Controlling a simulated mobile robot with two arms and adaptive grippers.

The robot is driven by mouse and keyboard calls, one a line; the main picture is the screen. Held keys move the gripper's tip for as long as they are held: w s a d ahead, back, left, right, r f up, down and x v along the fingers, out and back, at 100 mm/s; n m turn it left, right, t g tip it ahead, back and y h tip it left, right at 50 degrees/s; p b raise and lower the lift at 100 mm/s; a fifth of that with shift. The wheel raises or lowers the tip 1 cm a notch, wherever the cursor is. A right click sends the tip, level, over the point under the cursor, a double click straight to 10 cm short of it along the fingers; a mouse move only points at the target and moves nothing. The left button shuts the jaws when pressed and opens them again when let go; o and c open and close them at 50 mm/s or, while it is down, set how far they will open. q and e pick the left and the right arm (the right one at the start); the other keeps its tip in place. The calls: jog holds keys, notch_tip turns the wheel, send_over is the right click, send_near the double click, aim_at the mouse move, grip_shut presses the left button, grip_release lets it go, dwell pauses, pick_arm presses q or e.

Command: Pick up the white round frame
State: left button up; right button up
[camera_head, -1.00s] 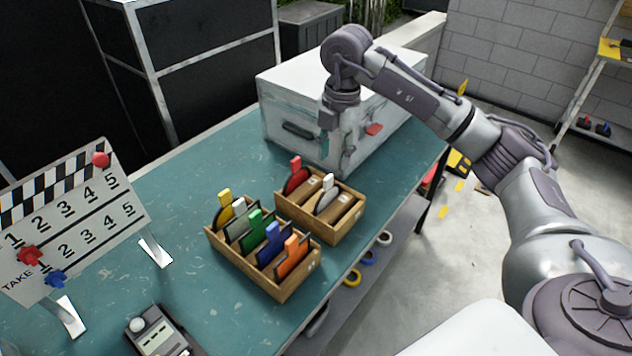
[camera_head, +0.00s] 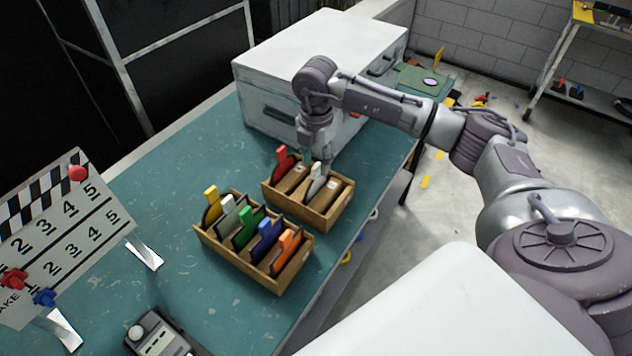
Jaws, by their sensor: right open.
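The white round frame (camera_head: 316,184) stands upright in a slot of the smaller wooden box (camera_head: 327,220). Its white tab points up. My right gripper (camera_head: 318,168) points down at the top of the white frame, with its fingers around or just beside the tab; I cannot tell if they touch it. The gripper is open. A red frame (camera_head: 283,160) stands in the same box, to the left of the white one. My left gripper is out of view.
A larger wooden box (camera_head: 240,262) holds several coloured frames close in front. A white case (camera_head: 270,75) stands behind my right gripper. A clapperboard (camera_head: 70,230) and a grey meter (camera_head: 155,335) are at left. The teal table (camera_head: 190,160) is clear between them.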

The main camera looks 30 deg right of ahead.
aim_at(316, 165)
notch_tip(316, 165, down, 3)
jog(key=shift+d+f+p, duration=0.1)
jog(key=shift+f+p, duration=0.05)
jog(key=shift+p, duration=0.4)
jog(key=shift+f, duration=0.15)
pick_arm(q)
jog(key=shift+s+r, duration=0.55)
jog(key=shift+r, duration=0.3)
pick_arm(e)
jog(key=shift+w, duration=0.1)
grip_shut()
